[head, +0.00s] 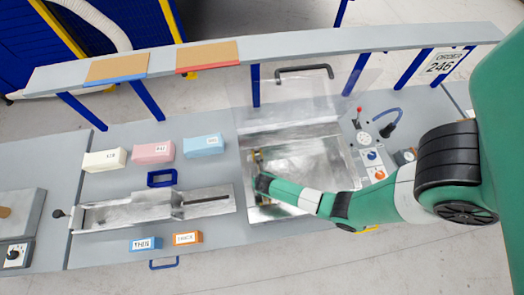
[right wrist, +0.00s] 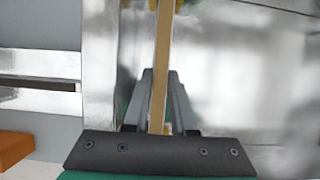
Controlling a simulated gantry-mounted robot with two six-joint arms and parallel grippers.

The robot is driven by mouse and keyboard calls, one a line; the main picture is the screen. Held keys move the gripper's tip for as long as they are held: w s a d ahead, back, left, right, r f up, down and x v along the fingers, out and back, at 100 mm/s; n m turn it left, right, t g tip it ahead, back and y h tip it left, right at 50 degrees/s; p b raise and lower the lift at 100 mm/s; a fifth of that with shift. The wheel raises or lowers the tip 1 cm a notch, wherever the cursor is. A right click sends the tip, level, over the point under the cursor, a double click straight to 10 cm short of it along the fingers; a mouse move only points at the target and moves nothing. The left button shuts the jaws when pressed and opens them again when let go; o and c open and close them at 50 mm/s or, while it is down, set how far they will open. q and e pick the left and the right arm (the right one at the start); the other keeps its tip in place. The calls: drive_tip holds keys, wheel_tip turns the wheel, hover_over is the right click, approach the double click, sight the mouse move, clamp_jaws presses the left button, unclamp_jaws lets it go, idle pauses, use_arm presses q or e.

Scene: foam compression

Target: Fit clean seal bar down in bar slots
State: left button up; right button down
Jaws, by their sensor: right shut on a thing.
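The seal bar (right wrist: 162,60) is a long, narrow tan bar. In the right wrist view it runs upright in the picture between the two grey fingers of my right gripper (right wrist: 161,100), which is shut on it. In the head view my right gripper (head: 260,180) is at the left side of the shiny metal sealer bed (head: 315,160), and the arm hides much of the bar. Small brass-coloured pieces (right wrist: 178,6) show by the bar's far end; I cannot tell whether the bar sits in slots there. My left gripper is not in view.
A clear raised lid with a black handle (head: 304,70) stands behind the bed. Left of it are a metal slide fixture (head: 150,208), a blue frame (head: 162,178), foam blocks (head: 153,152) and small THIN and THICK blocks (head: 187,238). Control knobs (head: 372,155) are at the right.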

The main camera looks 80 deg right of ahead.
drive_tip(key=shift+f+b, duration=0.85)
drive_tip(key=shift+f, duration=0.45)
drive_tip(key=c, duration=0.7)
unclamp_jaws()
drive_tip(key=shift+o, duration=0.2)
drive_tip(key=p+v, duration=0.1)
drive_tip(key=p, duration=0.1)
drive_tip(key=p+v, duration=0.4)
drive_tip(key=shift+w+d+r, duration=0.1)
drive_tip(key=shift+d+r, duration=0.15)
drive_tip(key=shift+a+r, duration=0.15)
drive_tip(key=shift+r, duration=0.25)
drive_tip(key=shift+v, duration=1.9)
